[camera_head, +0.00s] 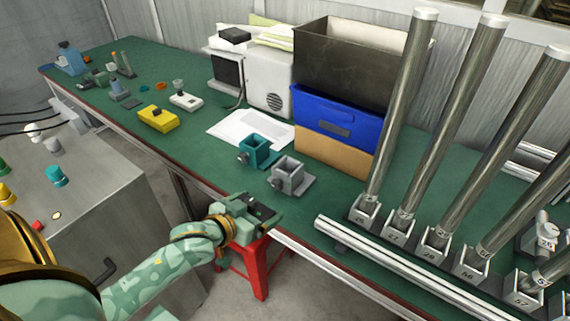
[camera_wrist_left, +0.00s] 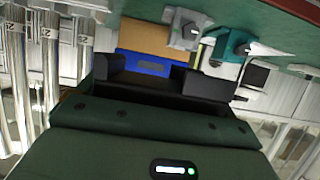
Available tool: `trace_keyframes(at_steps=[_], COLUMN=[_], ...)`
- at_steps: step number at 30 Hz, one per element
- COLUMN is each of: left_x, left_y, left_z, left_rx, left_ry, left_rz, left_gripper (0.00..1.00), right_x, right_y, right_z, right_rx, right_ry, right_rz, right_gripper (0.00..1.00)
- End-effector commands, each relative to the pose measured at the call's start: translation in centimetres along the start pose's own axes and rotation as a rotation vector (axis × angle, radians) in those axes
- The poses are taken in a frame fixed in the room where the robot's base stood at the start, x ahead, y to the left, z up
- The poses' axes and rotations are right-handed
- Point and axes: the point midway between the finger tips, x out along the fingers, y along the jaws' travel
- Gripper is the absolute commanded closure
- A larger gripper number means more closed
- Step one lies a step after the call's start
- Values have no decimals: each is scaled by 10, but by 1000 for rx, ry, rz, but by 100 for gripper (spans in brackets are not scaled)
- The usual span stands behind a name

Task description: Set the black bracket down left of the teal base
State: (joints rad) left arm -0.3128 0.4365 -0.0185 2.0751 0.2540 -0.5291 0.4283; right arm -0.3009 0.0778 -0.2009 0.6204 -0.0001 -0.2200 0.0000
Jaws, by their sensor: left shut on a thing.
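The teal base (camera_head: 250,152), a square socket on a flat foot, stands on the green bench near its front edge, left of a similar grey base. It also shows in the wrist view (camera_wrist_left: 232,45). My left gripper (camera_head: 266,214) is at the bench's front edge, in front of both bases and apart from them. It is shut on a dark thing, which I take for the black bracket; its shape is mostly hidden and blends with the dark fingers (camera_wrist_left: 158,80). My right gripper is not in view.
The grey base (camera_head: 286,176) stands just right of the teal one. White paper (camera_head: 232,127) lies behind the teal base. Stacked bins (camera_head: 336,112) stand behind. Tall metal tubes (camera_head: 400,110) crowd the right. Green bench (camera_head: 205,158) is bare left of the teal base.

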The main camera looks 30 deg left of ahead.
Motion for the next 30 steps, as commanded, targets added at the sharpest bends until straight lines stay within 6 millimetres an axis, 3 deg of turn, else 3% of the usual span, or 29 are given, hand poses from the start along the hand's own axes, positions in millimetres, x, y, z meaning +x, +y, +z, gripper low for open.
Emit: trace_keyframes(at_steps=[5, 10, 14, 19, 24, 30], left_x=[-6, -9, -19, -30, -44, -50], left_y=[2, -4, 14, 45, 76, 96], left_z=[0, 13, 2, -39, -99, -143], left_rx=[-1, -6, -15, -28, -42, -39], left_ry=[2, -1, 6, 11, 17, 9], left_rz=[-1, -12, -21, -47, -74, -82], left_gripper=[39, 39, 39, 40, 39, 39], right_x=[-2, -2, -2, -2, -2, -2], right_y=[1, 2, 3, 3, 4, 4], right_z=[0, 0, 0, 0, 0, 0], right_rx=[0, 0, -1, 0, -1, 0], right_ry=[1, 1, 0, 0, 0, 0], right_rz=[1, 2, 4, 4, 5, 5], right_gripper=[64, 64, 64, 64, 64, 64])
